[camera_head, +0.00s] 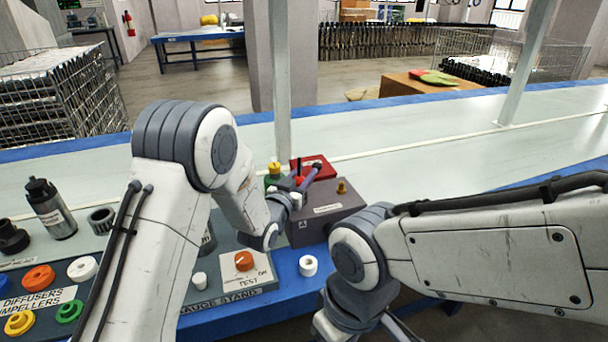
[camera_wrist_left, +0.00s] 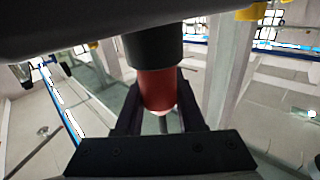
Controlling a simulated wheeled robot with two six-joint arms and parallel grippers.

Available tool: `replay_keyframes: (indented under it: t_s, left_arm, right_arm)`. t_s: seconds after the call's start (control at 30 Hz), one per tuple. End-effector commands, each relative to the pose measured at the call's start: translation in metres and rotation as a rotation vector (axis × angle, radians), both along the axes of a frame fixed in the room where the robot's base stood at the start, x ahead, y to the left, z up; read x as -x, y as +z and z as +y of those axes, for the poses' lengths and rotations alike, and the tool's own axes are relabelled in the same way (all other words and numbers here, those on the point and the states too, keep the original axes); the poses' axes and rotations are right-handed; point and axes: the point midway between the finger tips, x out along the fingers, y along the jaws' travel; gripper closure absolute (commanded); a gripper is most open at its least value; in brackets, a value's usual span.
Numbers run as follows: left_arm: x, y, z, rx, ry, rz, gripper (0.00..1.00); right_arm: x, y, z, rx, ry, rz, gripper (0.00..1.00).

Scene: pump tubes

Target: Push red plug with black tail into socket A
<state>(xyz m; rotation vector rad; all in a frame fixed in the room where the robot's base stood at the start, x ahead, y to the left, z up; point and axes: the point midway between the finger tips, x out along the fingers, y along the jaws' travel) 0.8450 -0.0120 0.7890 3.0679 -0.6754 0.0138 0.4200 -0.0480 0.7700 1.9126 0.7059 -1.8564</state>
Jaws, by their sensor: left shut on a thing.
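A red plug (camera_wrist_left: 157,90) with a black upper part (camera_wrist_left: 153,50) stands between the two fingers of my left gripper (camera_wrist_left: 160,112) in the left wrist view. The gripper is shut on it, and a pale tip shows below the red. In the head view my left gripper (camera_head: 296,184) is at the left edge of a grey box (camera_head: 325,225) marked A. The plug is small and partly hidden there, and I cannot tell whether it touches the box. Socket A's opening is not clearly visible.
A brass fitting (camera_head: 341,187) stands on the grey box. Behind are a red box (camera_head: 320,163) and a yellow-topped green part (camera_head: 274,170). The gauge stand has an orange knob (camera_head: 243,261); a white ring (camera_head: 308,265) lies in front.

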Motion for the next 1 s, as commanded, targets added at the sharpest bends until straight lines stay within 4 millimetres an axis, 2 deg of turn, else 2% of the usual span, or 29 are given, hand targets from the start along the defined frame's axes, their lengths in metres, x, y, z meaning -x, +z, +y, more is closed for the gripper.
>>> replay_keyframes:
  t_s: [0.13, 0.17, 0.2, 0.23, 0.53, 0.67, 1.0]
  left_arm:
    - [0.001, -0.004, 0.0, -0.003, 0.0, 0.009, 1.0]
    - [0.001, -0.004, 0.0, -0.003, 0.0, 0.009, 0.51]
    - [0.001, -0.004, 0.0, -0.003, 0.0, 0.009, 0.35]
    - [0.001, -0.004, 0.0, -0.003, 0.0, 0.009, 0.27]
    - [0.001, -0.003, 0.0, -0.002, 0.0, 0.007, 0.27]
    - [0.009, -0.002, 0.004, -0.002, 0.001, 0.007, 0.27]
    - [0.066, -0.003, 0.031, -0.003, 0.001, 0.009, 0.27]
  right_arm:
    - [0.0, 0.0, 0.0, 0.0, 0.0, 0.0, 0.5]
    - [0.0, 0.0, 0.0, 0.0, 0.0, 0.0, 0.5]
    - [0.0, 0.0, 0.0, 0.0, 0.0, 0.0, 0.5]
    - [0.0, 0.0, 0.0, 0.0, 0.0, 0.0, 0.5]
    - [0.0, 0.0, 0.0, 0.0, 0.0, 0.0, 0.5]
    - [0.0, 0.001, 0.0, 0.0, 0.0, 0.0, 0.5]
    - [0.0, 0.002, 0.0, 0.0, 0.0, 0.0, 0.5]
